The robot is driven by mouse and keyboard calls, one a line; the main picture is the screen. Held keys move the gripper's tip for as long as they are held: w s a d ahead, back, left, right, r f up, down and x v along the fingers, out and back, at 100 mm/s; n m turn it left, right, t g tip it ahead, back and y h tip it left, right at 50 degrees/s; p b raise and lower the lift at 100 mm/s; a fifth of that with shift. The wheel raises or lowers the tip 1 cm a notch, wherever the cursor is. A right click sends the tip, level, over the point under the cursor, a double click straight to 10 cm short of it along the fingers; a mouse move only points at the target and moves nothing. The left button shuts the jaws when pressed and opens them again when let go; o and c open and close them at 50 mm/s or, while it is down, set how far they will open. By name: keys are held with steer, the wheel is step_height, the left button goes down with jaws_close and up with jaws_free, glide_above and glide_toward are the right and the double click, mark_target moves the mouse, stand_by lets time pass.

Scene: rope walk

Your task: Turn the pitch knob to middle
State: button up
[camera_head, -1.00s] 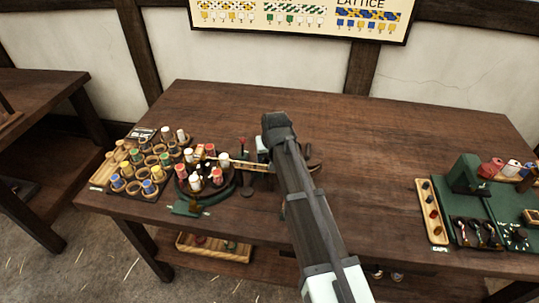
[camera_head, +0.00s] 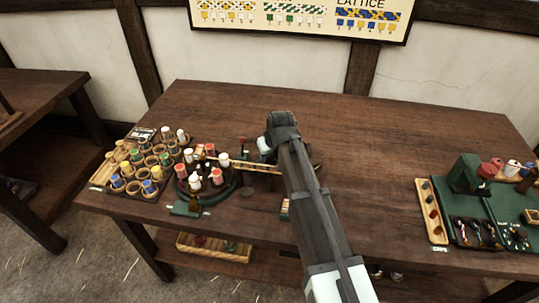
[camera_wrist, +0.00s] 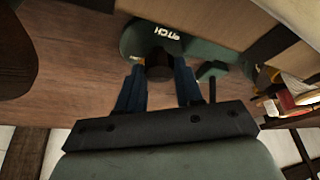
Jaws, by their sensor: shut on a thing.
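In the wrist view, the pitch knob (camera_wrist: 159,67) is a dark round knob on a green plate (camera_wrist: 139,36) with a white PITCH label. My gripper (camera_wrist: 158,76) has its two blue fingers on either side of the knob and is shut on it. The knob's pointer and scale marks cannot be made out. In the head view my arm covers the knob, and my fingertips are hidden.
In the head view, a round bobbin stand (camera_head: 232,193) and a rack of coloured spools (camera_head: 112,203) stand left of my arm. A cap tray (camera_head: 422,188) and a green station (camera_head: 466,175) stand at the right. The table's back middle is clear.

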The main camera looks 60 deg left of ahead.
steer(key=shift+n, duration=0.5)
steer(key=o, duration=1)
steer(key=shift+o, duration=0.2)
steer(key=shift+s, duration=0.1)
